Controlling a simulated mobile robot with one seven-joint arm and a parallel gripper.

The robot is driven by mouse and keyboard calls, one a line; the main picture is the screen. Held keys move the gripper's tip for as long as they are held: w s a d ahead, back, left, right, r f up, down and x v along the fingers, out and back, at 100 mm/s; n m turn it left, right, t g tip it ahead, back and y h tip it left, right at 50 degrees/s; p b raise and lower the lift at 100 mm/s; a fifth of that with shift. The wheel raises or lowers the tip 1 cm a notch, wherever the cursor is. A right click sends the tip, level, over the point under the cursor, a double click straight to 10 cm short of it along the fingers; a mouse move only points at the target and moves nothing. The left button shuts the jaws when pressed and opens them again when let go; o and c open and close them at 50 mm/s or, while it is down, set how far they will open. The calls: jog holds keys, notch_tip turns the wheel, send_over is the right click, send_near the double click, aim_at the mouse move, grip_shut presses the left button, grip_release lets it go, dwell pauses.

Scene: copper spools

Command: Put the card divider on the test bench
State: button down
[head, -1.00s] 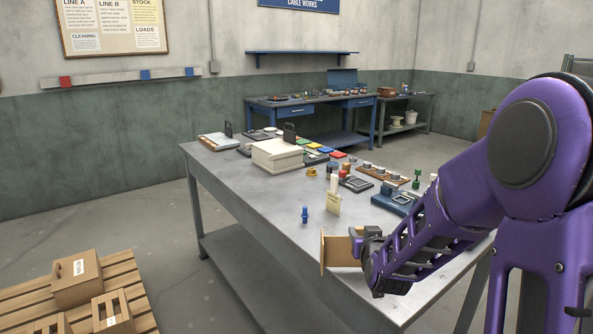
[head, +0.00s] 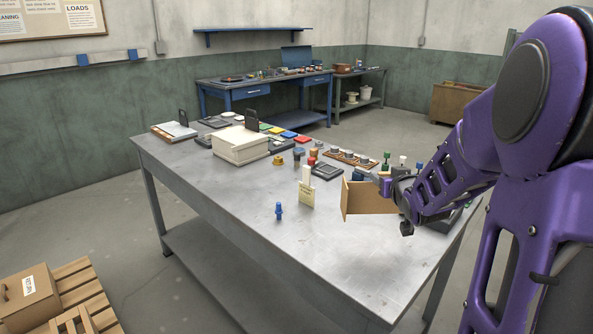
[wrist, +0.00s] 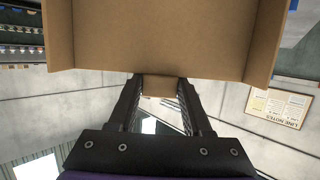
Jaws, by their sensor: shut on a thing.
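The card divider (head: 366,199) is a brown folded cardboard piece. My gripper (head: 386,187) is shut on it and holds it above the right part of a grey metal-topped table (head: 235,202). In the wrist view the divider (wrist: 160,35) fills the top, with its lower edge between the fingers of my gripper (wrist: 160,88). A blue bench (head: 262,80) with drawers stands at the back by the wall. No label shows which of these is the test bench.
The grey table carries a cream box (head: 240,145), a blue peg (head: 279,211), a tagged white post (head: 306,187) and several small parts. Its front middle is bare. A smaller table (head: 358,92) stands beside the blue bench. A pallet with cartons (head: 28,297) lies at lower left.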

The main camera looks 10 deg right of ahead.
aim_at(381, 212)
notch_tip(381, 212, down, 10)
jog(key=shift+b, duration=1.2)
jog(key=shift+f, duration=0.15)
jog(key=shift+c, duration=1.7)
grip_release()
jog(key=shift+s+r, duration=0.1)
jog(key=shift+r, duration=0.15)
jog(key=p+v, duration=0.1)
jog(key=v, duration=1)
jog(key=shift+s, duration=0.45)
